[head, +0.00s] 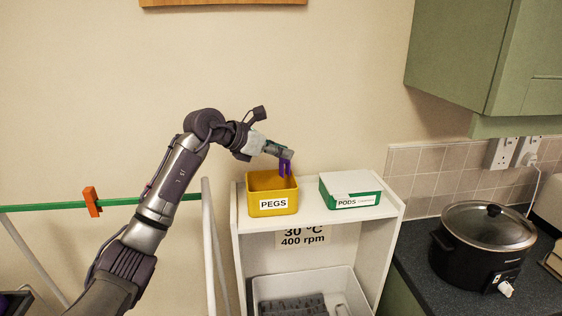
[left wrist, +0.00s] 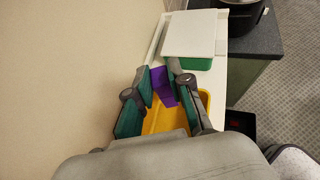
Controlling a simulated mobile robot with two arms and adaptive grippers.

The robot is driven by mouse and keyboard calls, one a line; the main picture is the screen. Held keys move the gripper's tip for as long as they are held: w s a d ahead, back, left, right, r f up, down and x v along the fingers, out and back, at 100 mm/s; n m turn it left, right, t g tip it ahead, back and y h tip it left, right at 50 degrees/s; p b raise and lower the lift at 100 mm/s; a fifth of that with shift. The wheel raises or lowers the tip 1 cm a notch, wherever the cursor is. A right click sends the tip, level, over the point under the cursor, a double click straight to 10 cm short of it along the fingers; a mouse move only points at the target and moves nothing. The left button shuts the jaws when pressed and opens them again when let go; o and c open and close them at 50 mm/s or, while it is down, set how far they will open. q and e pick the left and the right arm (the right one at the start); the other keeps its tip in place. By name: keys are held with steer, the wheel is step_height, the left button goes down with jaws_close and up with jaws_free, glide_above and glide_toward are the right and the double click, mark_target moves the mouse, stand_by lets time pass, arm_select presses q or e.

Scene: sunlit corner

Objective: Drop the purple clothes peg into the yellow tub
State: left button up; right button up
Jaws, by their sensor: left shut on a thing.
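The purple clothes peg (head: 286,165) is held in my left gripper (head: 285,153), which is shut on it. The peg hangs down over the yellow tub (head: 272,204), near the tub's right side in the head view. The tub bears a PEGS label and stands on the white shelf unit. In the left wrist view the peg (left wrist: 162,86) sits between the fingertips (left wrist: 160,72), with the yellow tub (left wrist: 207,99) below and partly hidden by the fingers. My right gripper is in neither view.
A green and white PODS box (head: 350,190) stands right of the tub on the shelf top (head: 310,213). An orange peg (head: 91,202) is on a green rail at left. A black slow cooker (head: 482,243) stands on the counter at right. A green cupboard (head: 485,60) hangs above.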

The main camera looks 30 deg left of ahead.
mark_target(281, 169)
arm_select(q)
step_height(281, 169, down, 4)
steer(key=shift+r+p, duration=0.1)
steer(key=shift+p, duration=0.6)
steer(key=shift+f+b, duration=0.6)
steer(key=shift+f, duration=0.1)
steer(key=o, duration=0.7)
steer(key=shift+o, duration=0.2)
steer(key=shift+r, duration=0.1)
